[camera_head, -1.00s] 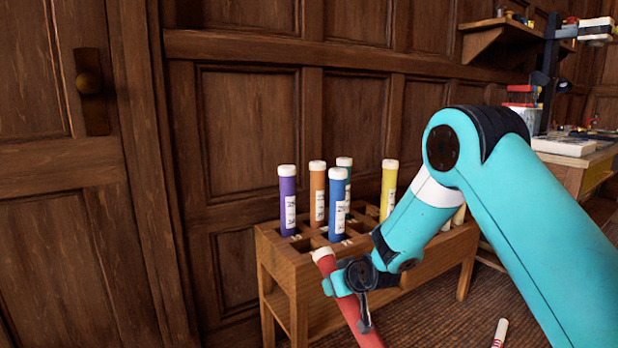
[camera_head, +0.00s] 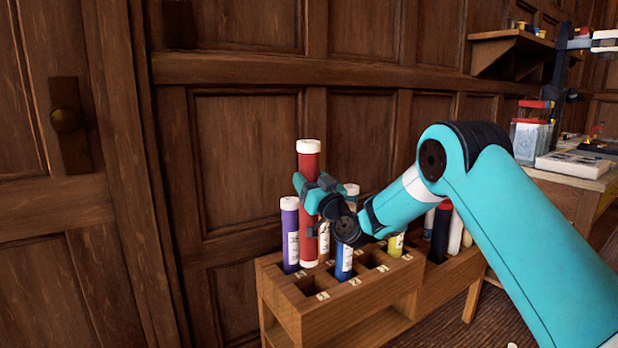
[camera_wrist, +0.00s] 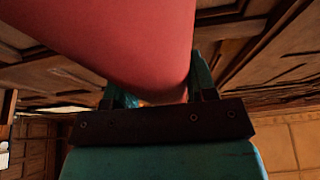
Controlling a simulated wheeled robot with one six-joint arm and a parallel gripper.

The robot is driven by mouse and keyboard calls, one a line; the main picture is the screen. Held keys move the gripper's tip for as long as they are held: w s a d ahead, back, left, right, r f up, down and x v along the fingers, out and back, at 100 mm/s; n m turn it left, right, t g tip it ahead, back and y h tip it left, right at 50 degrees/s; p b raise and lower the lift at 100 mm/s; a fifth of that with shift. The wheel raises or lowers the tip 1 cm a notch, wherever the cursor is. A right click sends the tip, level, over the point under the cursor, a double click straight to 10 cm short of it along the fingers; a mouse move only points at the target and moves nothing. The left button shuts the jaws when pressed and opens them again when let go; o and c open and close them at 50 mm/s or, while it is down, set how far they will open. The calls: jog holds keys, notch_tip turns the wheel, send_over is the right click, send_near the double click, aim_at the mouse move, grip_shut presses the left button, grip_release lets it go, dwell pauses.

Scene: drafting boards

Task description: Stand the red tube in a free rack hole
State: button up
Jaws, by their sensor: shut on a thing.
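In the wrist view the red tube (camera_wrist: 130,35) fills the top, in front of the gripper base. Empty square holes show in the rack's near row and to the right of the blue tube.
A cluttered desk (camera_head: 572,180) stands at the far right.

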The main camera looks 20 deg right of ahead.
jog(key=f, duration=0.1)
jog(key=b, duration=0.5)
send_over(316, 245)
jog(key=w, duration=0.2)
notch_tip(316, 245, down, 6)
jog(key=f+b, duration=0.6)
jog(key=b, duration=0.1)
jog(key=f+b, duration=0.3)
jog(key=b, duration=0.1)
jog(key=shift+s+a+f, duration=0.2)
jog(key=shift+a+f, duration=0.1)
jog(key=shift+f, duration=0.1)
jog(key=o, duration=1.1)
